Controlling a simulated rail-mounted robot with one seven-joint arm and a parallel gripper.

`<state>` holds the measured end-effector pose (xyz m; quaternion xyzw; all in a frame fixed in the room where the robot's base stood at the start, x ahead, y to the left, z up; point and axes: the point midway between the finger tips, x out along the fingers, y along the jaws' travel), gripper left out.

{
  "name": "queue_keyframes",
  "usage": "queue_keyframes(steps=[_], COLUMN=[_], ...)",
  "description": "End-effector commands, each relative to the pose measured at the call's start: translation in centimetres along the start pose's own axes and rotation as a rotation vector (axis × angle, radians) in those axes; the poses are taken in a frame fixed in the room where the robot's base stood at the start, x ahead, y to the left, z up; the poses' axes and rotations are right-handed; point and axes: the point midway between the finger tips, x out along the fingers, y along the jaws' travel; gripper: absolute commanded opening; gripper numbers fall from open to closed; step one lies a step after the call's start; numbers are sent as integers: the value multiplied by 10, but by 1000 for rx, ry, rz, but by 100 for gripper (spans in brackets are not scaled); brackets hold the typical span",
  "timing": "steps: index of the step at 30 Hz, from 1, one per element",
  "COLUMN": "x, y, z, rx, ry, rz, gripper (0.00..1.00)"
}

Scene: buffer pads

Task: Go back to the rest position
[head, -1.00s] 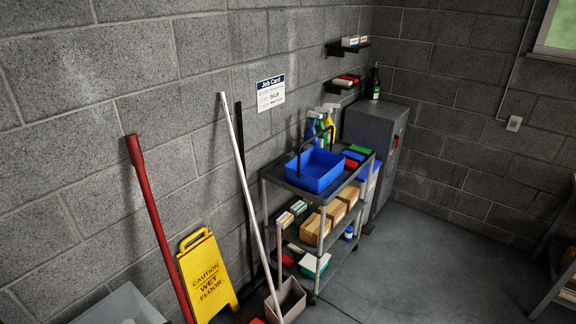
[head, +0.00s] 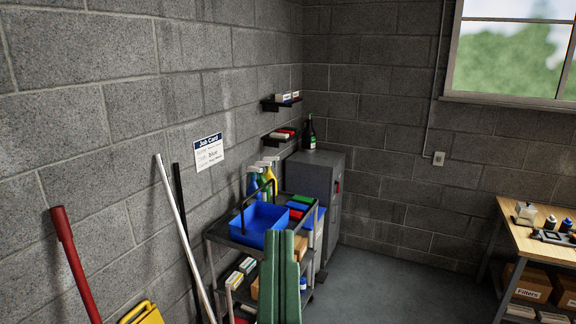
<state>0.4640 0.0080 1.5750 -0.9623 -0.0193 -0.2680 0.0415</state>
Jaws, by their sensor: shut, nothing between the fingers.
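The task names only my rest position. A green upright shape with two narrow parts side by side (head: 284,285) rises from the bottom edge, in front of the trolley.
A grey cabinet (head: 318,185) with a dark bottle stands in the corner. A wooden bench (head: 525,240) is at the right. A red pole (head: 75,262), a white pole (head: 183,235) and a yellow sign (head: 142,313) are at the left. Floor (head: 400,285) between trolley and bench is clear.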

Motion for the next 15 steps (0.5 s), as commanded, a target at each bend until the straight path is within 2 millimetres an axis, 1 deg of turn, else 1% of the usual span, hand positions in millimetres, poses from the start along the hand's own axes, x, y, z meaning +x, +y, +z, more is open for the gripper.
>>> queue_keyframes(steps=[1,2,3,5,6,9,10,12,15], x=[-18,1,17,32,41,62,66,75,81], y=[7,3,0,-2,-4,-7,-8,-10,-11], z=[-33,-60,-79,-103,-118,-150,-158,-172,-181], rx=[-109,-108,-99,-93,-89,-81,-79,-75,-72], ry=[81,77,69,66,65,63,62,61,60], rz=[16,13,10,8,8,5,5,4,3], gripper=[0,0,0,0,0,0,0,0,0])
